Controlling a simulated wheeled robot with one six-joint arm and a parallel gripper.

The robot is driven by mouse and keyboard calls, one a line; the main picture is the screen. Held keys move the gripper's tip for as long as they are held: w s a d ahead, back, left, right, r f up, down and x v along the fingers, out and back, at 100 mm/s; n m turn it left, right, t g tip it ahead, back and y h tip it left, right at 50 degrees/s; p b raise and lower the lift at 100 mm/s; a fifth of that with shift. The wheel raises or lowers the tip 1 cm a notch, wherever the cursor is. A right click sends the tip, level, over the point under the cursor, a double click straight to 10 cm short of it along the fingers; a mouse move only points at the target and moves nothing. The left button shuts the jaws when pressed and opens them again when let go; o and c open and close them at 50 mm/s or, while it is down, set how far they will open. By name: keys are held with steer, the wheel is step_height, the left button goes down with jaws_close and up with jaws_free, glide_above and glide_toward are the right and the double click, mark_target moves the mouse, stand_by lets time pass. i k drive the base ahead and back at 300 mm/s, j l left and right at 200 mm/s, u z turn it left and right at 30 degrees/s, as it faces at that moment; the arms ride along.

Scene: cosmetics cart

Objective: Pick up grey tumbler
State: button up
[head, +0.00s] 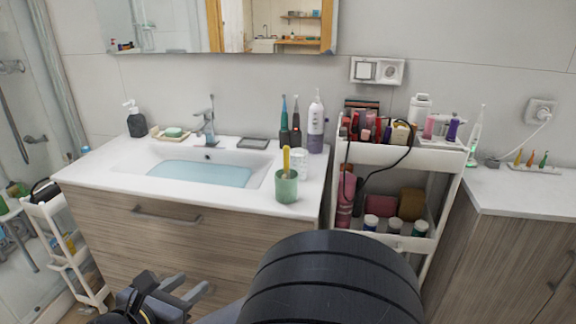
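A pale, whitish-grey patterned tumbler (300,160) stands upright near the right end of the white sink counter. It is partly hidden behind a green tumbler (287,190), which holds a yellow-handled brush. No other grey tumbler is clear in view. My gripper (196,282) is low at the bottom left, in front of the wood-fronted vanity and below the counter top. Its two fingers are apart with nothing between them. It is well away from both tumblers.
The sink basin (202,174) with bluish water lies left of the tumblers. Dark electric toothbrushes (290,137) and a white-purple bottle (316,127) stand behind. A loaded white cart (390,156) stands right of the counter. A drawer handle (165,216) juts from the vanity.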

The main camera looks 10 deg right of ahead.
mark_target(298, 165)
steer(key=i+j+z, duration=0.15)
steer(key=i+j, duration=0.5)
steer(key=i+j+z, duration=0.2)
steer(key=i+j, duration=0.45)
steer(key=j, duration=0.15)
steer(key=z, duration=1.6)
